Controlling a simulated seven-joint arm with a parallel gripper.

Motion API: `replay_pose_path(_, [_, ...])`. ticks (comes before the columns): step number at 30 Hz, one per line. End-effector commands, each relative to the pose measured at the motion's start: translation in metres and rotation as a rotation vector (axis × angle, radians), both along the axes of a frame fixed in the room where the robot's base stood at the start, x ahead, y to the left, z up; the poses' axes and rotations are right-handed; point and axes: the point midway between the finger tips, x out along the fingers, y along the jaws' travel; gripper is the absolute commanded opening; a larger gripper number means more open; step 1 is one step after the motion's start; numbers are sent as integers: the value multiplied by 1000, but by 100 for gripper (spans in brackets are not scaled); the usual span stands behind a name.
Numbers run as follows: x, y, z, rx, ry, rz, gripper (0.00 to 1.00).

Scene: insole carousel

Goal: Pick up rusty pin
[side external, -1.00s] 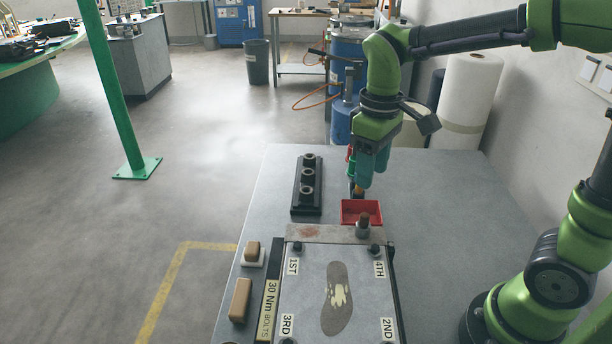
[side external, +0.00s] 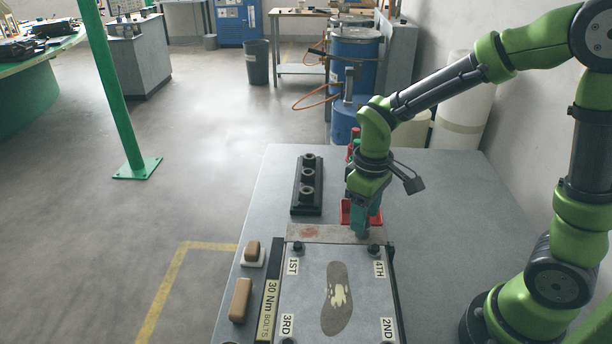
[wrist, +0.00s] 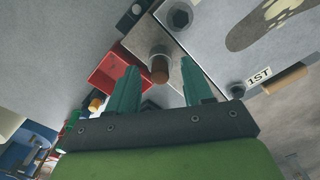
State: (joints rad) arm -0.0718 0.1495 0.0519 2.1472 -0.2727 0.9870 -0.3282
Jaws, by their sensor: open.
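The rusty pin (wrist: 160,70) shows its brown rusty end in the wrist view, at a metal bracket beside the red tray. My gripper (wrist: 160,65) is open, with one teal finger on each side of the pin in that view. I cannot tell whether either finger touches it. In the side view my gripper (side external: 362,228) is low over the rust-stained metal bar (side external: 318,233) at the far end of the fixture plate, and it hides the pin.
The red tray (wrist: 103,72) is close beside the fingers. A black rack (side external: 306,198) with several round sockets stands to the left. The fixture plate (side external: 305,295) bears an insole print and corner bolts. Brown blocks (side external: 240,300) lie along its left side.

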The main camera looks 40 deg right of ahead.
Motion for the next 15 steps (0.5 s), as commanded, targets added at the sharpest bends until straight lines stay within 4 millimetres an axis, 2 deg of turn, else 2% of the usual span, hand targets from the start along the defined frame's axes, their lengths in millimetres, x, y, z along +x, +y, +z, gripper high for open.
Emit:
replay_pose_path(2, [0,0,0,0,0,0,51])
replay_pose_path(12, [0,0,1,0,-1,0,0])
replay_pose_path(15, [0,0,1,0,-1,0,0])
